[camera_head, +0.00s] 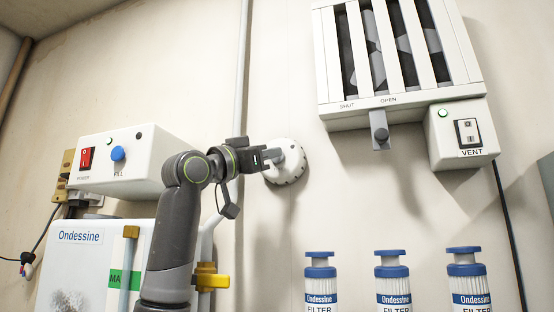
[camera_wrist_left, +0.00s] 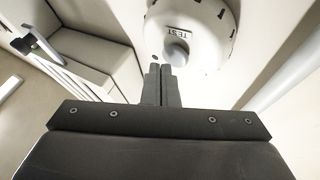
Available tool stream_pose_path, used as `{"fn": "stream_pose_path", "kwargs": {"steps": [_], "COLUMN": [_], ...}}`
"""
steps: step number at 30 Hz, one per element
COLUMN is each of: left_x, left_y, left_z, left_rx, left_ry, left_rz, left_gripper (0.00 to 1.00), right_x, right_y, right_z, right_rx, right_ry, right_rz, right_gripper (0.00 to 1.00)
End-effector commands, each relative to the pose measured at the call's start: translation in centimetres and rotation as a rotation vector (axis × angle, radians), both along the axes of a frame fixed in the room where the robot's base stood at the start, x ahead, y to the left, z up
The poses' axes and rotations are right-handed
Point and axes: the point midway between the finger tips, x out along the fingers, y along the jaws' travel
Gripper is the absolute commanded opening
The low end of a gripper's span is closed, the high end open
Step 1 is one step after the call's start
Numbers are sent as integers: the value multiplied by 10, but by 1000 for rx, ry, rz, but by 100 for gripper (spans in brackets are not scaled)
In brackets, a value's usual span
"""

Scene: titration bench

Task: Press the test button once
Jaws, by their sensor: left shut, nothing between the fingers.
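The test button (camera_wrist_left: 177,54) is a grey round knob on a white round wall unit (camera_wrist_left: 212,38) with a "TEST" label beside it. In the head view the white round unit (camera_head: 290,163) is on the wall at the middle. My left gripper (camera_head: 272,155) is shut and empty, its tips in front of this unit. In the left wrist view the shut fingertips (camera_wrist_left: 160,70) are right by the button. I cannot tell whether they touch it. In the head view the gripper partly hides the button. My right gripper is in neither view.
A white box with a red switch and a blue FILL knob (camera_head: 118,154) is at the left. A louvred vent (camera_head: 330,65) with a lever (camera_head: 380,130) and a VENT box (camera_head: 447,140) is at the upper right. Several blue-capped filter bottles (camera_head: 393,272) stand below. A pipe with a yellow valve handle (camera_head: 213,281) runs nearby.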

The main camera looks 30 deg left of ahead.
Motion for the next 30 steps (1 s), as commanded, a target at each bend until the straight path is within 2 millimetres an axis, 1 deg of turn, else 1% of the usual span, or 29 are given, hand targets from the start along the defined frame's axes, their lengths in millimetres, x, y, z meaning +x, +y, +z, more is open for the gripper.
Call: {"fn": "stream_pose_path", "kwargs": {"steps": [11,14,24,30], "left_x": [-4,-11,-44,-51], "left_y": [-1,-3,-10,-12], "left_z": [0,-1,-1,0], "left_rx": [1,0,0,0], "left_ry": [-1,-2,-3,-1], "left_rz": [0,0,0,0], "left_gripper": [0,0,0,0], "right_x": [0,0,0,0], "right_y": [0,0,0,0], "right_z": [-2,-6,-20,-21], "right_rx": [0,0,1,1], "right_ry": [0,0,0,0], "right_rz": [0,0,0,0], "right_gripper": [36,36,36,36]}}
